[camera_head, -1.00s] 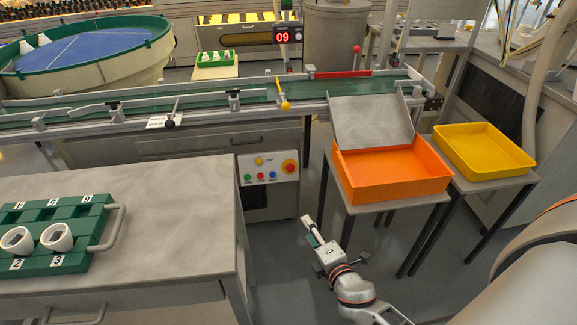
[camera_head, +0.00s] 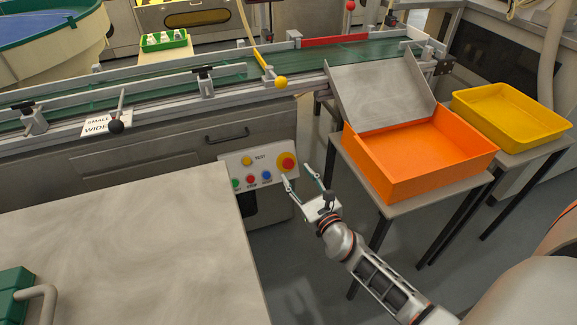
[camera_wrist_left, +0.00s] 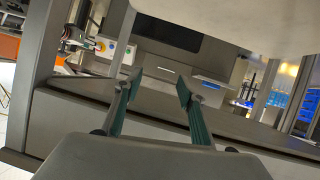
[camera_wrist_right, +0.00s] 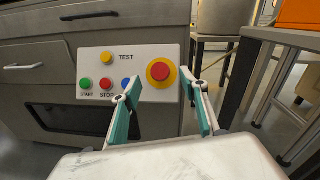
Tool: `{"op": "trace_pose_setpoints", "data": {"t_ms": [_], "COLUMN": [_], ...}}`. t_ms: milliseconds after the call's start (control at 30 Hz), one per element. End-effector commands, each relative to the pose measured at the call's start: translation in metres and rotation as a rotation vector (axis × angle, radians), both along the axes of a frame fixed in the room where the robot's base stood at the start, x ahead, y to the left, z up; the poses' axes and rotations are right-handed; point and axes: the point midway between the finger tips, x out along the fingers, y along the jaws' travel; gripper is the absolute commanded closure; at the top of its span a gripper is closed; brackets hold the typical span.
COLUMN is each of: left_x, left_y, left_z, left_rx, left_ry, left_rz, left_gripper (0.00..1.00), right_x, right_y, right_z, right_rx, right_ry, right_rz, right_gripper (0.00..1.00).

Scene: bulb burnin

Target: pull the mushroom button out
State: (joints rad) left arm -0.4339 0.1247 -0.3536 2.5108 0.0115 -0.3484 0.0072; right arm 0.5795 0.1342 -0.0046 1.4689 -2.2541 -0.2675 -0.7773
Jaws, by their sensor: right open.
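The mushroom button (camera_head: 287,161) is red on a yellow ring, at the right end of a light control panel (camera_head: 238,172) on the conveyor's front. In the right wrist view the mushroom button (camera_wrist_right: 161,72) shows ahead, between the fingers and beyond them. My right gripper (camera_head: 296,178) is open and empty, just short of the panel, below the button in the head view. Its two fingers also show in the right wrist view (camera_wrist_right: 162,112). My left gripper (camera_wrist_left: 156,88) is open and empty in the left wrist view; it is out of the head view.
Yellow, green, red and blue buttons sit left of the mushroom button. An orange bin (camera_head: 420,155) on a stand is right of my right arm. A grey table (camera_head: 130,250) is at lower left, with a green rack (camera_head: 12,295) at its edge.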

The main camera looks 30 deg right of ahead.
Motion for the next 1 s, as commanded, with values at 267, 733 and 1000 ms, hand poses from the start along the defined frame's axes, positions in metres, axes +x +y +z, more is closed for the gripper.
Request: {"op": "trace_pose_setpoints", "data": {"t_ms": [267,733,1000], "left_x": [-0.006,-0.007,-0.007], "left_y": [-0.011,-0.017,-0.017], "left_z": [-0.007,-0.005,-0.006], "left_rx": [-0.081,-0.122,-0.121], "left_ry": [0.028,0.030,0.031], "left_rz": [0.019,0.029,0.029], "left_gripper": [0.60,0.60,0.60], "right_x": [0.038,0.053,0.052], "right_y": [-0.006,-0.008,-0.008], "right_z": [-0.004,-0.001,-0.001], "right_rx": [0.003,0.003,0.003], "right_ry": [0.004,0.002,0.002], "right_rz": [-0.001,0.001,0.001], "right_gripper": [0.56,0.56,1.00]}}
